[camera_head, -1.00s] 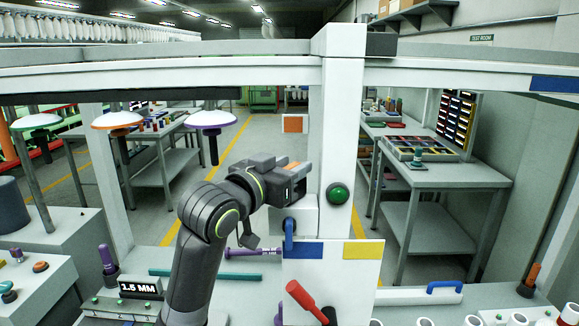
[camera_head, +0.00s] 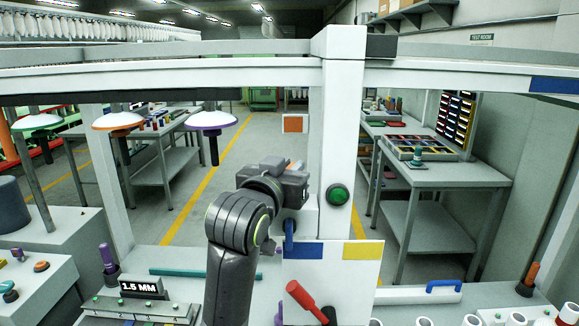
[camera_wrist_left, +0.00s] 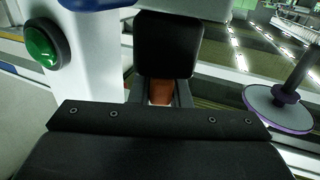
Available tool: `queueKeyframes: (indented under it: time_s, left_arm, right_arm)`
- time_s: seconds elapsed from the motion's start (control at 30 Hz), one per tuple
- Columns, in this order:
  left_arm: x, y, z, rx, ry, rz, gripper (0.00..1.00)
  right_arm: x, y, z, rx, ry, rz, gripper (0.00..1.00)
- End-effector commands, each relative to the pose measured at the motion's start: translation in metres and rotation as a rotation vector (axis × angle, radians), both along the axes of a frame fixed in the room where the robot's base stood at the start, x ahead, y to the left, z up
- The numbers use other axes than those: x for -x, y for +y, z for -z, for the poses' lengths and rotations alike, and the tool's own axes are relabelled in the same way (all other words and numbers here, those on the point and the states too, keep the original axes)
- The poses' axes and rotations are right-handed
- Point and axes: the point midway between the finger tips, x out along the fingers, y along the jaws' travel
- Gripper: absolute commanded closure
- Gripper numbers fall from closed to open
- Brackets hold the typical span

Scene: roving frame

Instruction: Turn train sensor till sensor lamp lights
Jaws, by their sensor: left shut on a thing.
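My left gripper (camera_head: 290,180) is at the white post in the head view, beside a white block (camera_head: 309,215). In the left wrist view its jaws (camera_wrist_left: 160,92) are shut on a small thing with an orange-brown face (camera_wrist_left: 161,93). A dark rounded block (camera_wrist_left: 168,45) stands just beyond; I cannot tell for sure which part is the train sensor. The green dome lamp (camera_head: 337,194) is on the post, right of the gripper; it also shows in the left wrist view (camera_wrist_left: 43,44). It looks dark green, with no clear glow. My right gripper is not in view.
Below the gripper stands a white panel (camera_head: 332,273) with blue and yellow patches. A red-handled lever (camera_head: 305,299) rises in front of it. A purple-rimmed disc (camera_head: 212,120) hangs left of the arm. A display (camera_head: 142,287) reads 1.5 MM.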

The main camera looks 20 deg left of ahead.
Motion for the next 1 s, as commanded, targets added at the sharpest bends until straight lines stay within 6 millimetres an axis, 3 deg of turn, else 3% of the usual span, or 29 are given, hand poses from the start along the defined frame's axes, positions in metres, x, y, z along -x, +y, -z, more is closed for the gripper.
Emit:
queueKeyframes:
  time_s: [0.5,1.0]
  left_arm:
    - [-0.0004,-0.002,0.0001,0.0,0.001,-0.281,1.0]
    - [-0.0003,-0.0008,-0.0004,0.0,-0.001,-0.336,1.0]
  right_arm:
    - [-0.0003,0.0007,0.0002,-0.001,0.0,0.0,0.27]
    - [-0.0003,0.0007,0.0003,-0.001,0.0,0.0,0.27]
